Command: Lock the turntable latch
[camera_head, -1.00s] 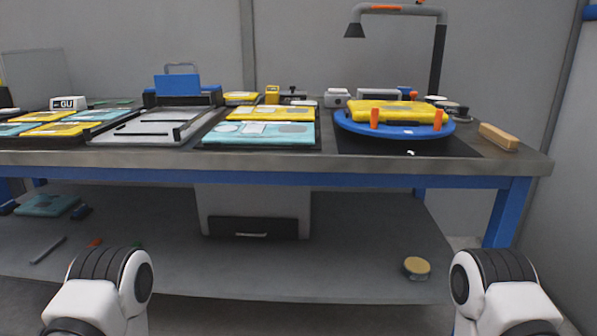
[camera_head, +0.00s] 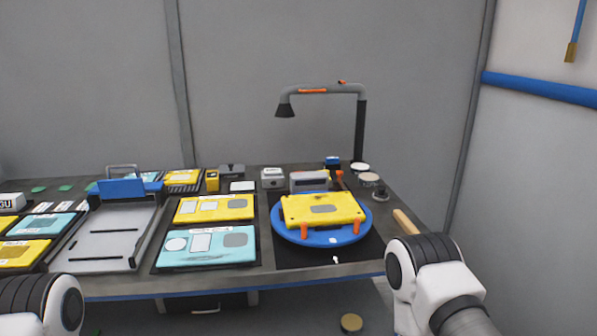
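The blue round turntable (camera_head: 321,238) sits on a black mat (camera_head: 292,256) at the right part of the workbench. A yellow plate (camera_head: 335,207) lies on it, with two orange upright pieces at its front edge. A small white mark (camera_head: 333,240) shows on the turntable's front rim. A small white piece (camera_head: 336,259) lies on the mat in front of it. I cannot tell which part is the latch. White and black links of my arms show at the lower left and lower right; both grippers are out of view.
A teal panel (camera_head: 207,246) and a yellow panel (camera_head: 215,208) lie left of the turntable. A grey tray (camera_head: 106,236) is farther left. A lamp (camera_head: 361,130) stands behind, and a wooden block (camera_head: 406,221) lies at the right edge.

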